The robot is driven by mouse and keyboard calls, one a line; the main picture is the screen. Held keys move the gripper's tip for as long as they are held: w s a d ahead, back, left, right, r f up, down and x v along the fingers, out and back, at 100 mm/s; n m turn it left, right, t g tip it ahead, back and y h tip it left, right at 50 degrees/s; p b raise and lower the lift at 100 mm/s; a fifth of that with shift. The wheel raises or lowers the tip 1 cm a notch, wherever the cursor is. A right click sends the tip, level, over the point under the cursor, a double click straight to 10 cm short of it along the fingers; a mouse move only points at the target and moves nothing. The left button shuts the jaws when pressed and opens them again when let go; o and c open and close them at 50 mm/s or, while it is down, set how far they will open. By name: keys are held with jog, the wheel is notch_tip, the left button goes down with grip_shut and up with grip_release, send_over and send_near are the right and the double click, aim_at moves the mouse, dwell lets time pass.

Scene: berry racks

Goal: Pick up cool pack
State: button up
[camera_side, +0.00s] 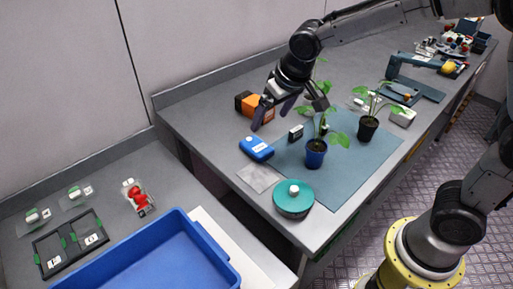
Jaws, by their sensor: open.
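A blue block with a white label (257,148), which looks like the cool pack, lies flat on the grey bench near its left front edge. My gripper (289,111) hangs above the bench, up and to the right of the blue block and apart from it. Its fingers are spread, with nothing visible between them. The blue block is fully in view and nothing covers it.
Potted plants (315,154) stand on the blue-grey mat (345,178). A blue tray (205,234) sits lower left.

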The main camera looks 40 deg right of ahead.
send_over(257, 145)
jog(key=s, duration=0.3)
jog(key=f, duration=0.7)
jog(key=shift+w+a+f, duration=0.15)
jog(key=shift+a+f, duration=0.15)
jog(key=shift+f, duration=0.05)
jog(key=shift+d+x, duration=0.2)
jog(key=shift+x, duration=2.45)
jog(key=shift+w+f, duration=0.1)
jog(key=shift+f, duration=0.1)
jog(key=shift+c, duration=0.3)
jog(key=c, duration=1.4)
jog(key=shift+o, duration=0.2)
